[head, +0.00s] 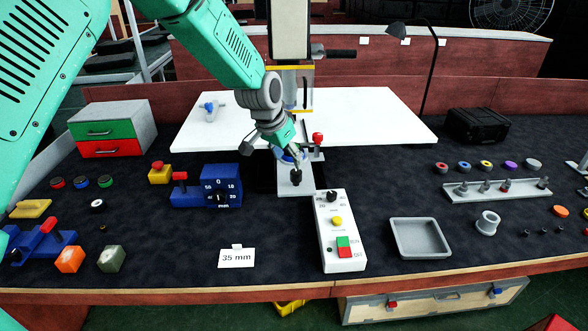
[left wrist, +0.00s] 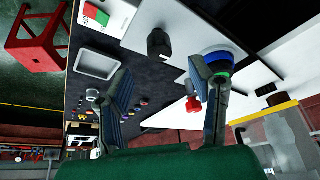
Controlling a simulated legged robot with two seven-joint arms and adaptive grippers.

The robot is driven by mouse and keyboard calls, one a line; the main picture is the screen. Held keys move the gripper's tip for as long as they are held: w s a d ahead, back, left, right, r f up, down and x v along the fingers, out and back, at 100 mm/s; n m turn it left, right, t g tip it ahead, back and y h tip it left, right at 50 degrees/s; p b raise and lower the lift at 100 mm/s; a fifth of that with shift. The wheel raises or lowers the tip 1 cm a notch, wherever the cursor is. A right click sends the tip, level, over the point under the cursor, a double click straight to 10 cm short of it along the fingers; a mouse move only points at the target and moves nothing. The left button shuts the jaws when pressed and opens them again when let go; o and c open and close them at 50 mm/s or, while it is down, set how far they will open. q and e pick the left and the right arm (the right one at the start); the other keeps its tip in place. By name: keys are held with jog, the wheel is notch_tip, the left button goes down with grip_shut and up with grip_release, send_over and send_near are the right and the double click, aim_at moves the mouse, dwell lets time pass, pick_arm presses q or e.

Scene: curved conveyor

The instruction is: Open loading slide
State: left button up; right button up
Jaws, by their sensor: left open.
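The loading slide is a light grey plate (head: 296,187) with an upright black knob (head: 296,177), in the middle of the bench in front of the white board. The knob also shows in the left wrist view (left wrist: 159,43), beyond the gap between the fingers. My left gripper (head: 278,152) is open and empty, above and just behind the knob, apart from it. Its fingers partly hide a blue and green round part (left wrist: 217,64) behind the slide. A red knob (head: 318,138) stands to its right. My right gripper is not in view.
A white control box (head: 340,232) with buttons stands close to the right of the slide. A blue dial block (head: 219,190) is to the left. A grey tray (head: 420,238) and a black lamp (head: 432,70) are farther right.

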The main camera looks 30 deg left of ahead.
pick_arm(q)
jog(key=shift+s+a+r, duration=0.4)
jog(key=shift+r, duration=0.3)
jog(key=shift+s+a+r, duration=0.35)
jog(key=shift+r, duration=0.35)
jog(key=shift+s+a+r, duration=0.4)
jog(key=shift+r, duration=0.3)
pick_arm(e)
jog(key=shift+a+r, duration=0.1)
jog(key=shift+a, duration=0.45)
